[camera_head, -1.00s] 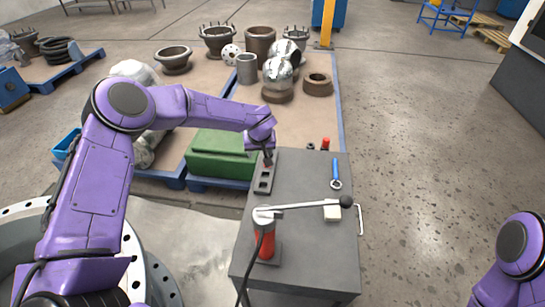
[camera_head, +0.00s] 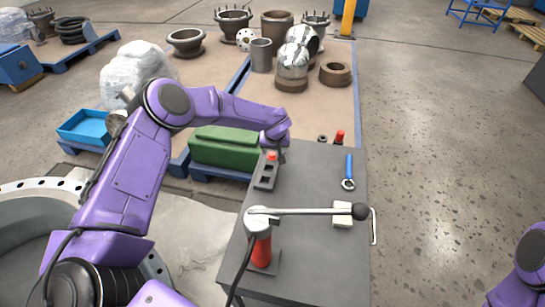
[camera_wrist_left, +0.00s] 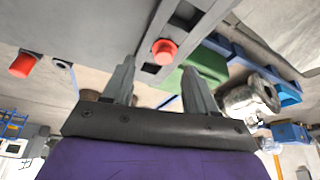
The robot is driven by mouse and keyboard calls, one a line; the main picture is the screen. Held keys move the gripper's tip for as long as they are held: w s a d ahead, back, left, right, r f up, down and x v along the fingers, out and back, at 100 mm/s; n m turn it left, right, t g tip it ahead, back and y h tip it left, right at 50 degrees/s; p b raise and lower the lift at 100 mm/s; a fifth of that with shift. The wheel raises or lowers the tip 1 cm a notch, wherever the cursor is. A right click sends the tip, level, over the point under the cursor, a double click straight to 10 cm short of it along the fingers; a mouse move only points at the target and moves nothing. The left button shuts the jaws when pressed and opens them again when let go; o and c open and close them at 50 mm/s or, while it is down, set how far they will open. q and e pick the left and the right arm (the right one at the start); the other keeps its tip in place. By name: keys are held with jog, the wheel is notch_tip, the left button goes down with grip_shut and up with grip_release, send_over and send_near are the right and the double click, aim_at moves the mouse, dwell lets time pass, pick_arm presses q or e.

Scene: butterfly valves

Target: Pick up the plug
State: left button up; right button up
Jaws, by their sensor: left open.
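A small red-topped piece, which looks like the plug (camera_head: 271,156), sits in the far end of a grey slotted holder (camera_head: 265,175) on the grey table. In the left wrist view the plug (camera_wrist_left: 164,50) shows as a red knob, with the holder (camera_wrist_left: 185,14) around it. My left gripper (camera_wrist_left: 160,72) is open and empty, with the plug just beyond and between its fingertips. In the head view the left gripper (camera_head: 282,154) is close beside the plug, on its right; the fingers are small there. Only a piece of my right arm shows; its gripper is out of view.
The table (camera_head: 310,225) also carries a second red piece (camera_head: 339,137), a blue-handled wrench (camera_head: 348,171), a lever (camera_head: 305,211) on a red post (camera_head: 262,248), a pale block (camera_head: 342,213) and a hex key (camera_head: 374,227). A green box (camera_head: 225,146) stands behind to the left.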

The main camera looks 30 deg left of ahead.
aim_at(272, 153)
pick_arm(q)
jog(key=x, duration=0.2)
jog(key=a+x, duration=0.1)
jog(key=x, duration=0.2)
jog(key=shift+w+p, duration=0.2)
jog(key=shift+p, duration=0.15)
jog(key=c, duration=0.9)
jog(key=shift+r, duration=0.1)
jog(key=shift+c, duration=0.2)
